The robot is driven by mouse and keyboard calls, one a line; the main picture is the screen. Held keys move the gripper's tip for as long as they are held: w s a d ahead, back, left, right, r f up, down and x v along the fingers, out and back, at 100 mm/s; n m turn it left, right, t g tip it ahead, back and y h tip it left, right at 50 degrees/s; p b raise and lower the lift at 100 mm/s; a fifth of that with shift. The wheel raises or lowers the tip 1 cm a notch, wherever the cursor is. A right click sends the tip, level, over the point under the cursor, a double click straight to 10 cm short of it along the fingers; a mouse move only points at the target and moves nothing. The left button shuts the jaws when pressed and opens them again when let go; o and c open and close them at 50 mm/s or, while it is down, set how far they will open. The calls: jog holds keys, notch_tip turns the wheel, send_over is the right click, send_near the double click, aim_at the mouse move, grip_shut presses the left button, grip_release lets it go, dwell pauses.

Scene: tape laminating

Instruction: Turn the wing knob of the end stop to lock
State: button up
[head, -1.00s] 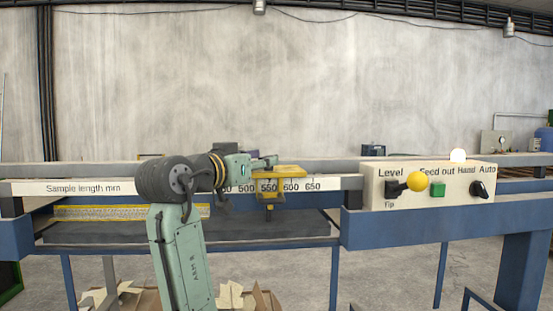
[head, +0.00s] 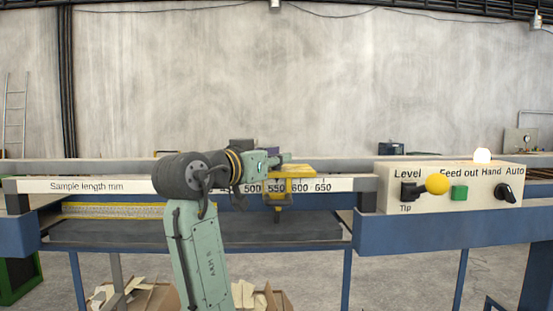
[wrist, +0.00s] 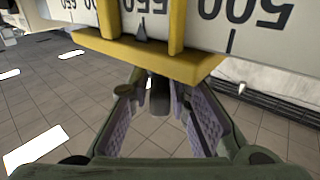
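The yellow end stop (head: 292,171) sits on the white sample-length scale, around the 550 to 600 marks. It also shows upside down in the wrist view (wrist: 190,57), across the top. My gripper (head: 284,160) is at the end stop's upper left in the head view. In the wrist view my gripper (wrist: 167,112) is open, its two purple-padded fingers apart. A dark grey knob-like part (wrist: 159,95) shows between the fingers, under the yellow body. Gaps show on both sides, so it does not look gripped. The knob is not clear in the head view.
The white scale rail (head: 110,186) runs across the machine. A control panel (head: 470,200) with a yellow ball lever (head: 437,184), a green button (head: 459,193) and a black switch (head: 504,193) stands at right. Cardboard scraps (head: 255,298) lie below.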

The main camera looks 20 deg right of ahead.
grip_shut()
jog(key=shift+m+g+h, duration=0.3)
jog(key=shift+m+g, duration=0.1)
jog(key=shift+g, duration=0.2)
jog(key=shift+f+m+g+h, duration=0.1)
jog(key=shift+m+g+h, duration=0.5)
jog(key=shift+m+g, duration=0.9)
jog(key=shift+m+g+h, duration=0.6)
jog(key=shift+m+g, duration=0.3)
jog(key=shift+g, duration=1.4)
jog(key=shift+o, duration=2.1)
grip_release()
jog(key=shift+s, duration=0.1)
notch_tip(320, 180, up, 10)
jog(key=shift+r, duration=0.1)
